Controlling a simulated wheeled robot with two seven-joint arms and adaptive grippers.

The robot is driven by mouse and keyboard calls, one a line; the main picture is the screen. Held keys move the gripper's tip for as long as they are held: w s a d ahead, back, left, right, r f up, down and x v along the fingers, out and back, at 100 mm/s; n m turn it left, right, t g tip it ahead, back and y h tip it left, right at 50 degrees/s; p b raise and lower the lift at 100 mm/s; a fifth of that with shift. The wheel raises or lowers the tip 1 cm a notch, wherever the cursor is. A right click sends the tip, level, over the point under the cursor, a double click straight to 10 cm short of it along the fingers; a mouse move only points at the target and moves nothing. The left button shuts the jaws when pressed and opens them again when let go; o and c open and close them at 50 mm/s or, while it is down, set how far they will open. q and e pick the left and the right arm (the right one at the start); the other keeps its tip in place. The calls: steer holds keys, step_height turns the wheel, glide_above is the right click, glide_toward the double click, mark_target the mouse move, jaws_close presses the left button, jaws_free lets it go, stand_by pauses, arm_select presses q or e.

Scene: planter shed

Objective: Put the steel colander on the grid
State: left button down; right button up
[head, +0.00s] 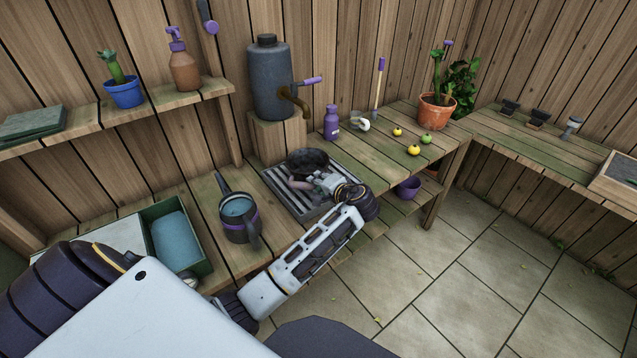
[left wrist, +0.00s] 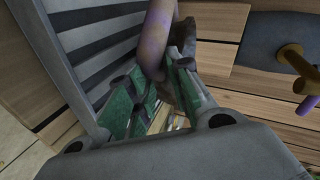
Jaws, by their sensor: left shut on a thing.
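The steel colander (head: 308,160) shows as a dark round bowl over the back part of the slatted grid (head: 322,212). I cannot tell whether it rests on the grid or hangs just above it. My left gripper (head: 312,186) is over the grid, at the colander's near side. In the left wrist view, the green-padded fingers of my left gripper (left wrist: 160,98) close at a curved purple-brown handle (left wrist: 157,42), which looks like the colander's. The grid's bars (left wrist: 88,52) lie to the left there. Most of the colander is hidden in that view. My right gripper is out of view.
A watering can (head: 239,222) and a green box (head: 178,243) stand left of the grid. A tank with a tap (head: 270,78) is behind it, and a purple bottle (head: 331,123) is behind to the right. Small fruits and a potted plant (head: 437,113) stand farther right.

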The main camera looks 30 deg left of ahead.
arm_select(q)
steer(key=c, duration=1.3)
jaws_free()
steer(key=shift+f, duration=0.1)
steer(key=shift+d, duration=0.1)
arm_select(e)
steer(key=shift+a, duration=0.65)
arm_select(q)
steer(key=v, duration=1.1)
steer(key=shift+s+d+r, duration=0.25)
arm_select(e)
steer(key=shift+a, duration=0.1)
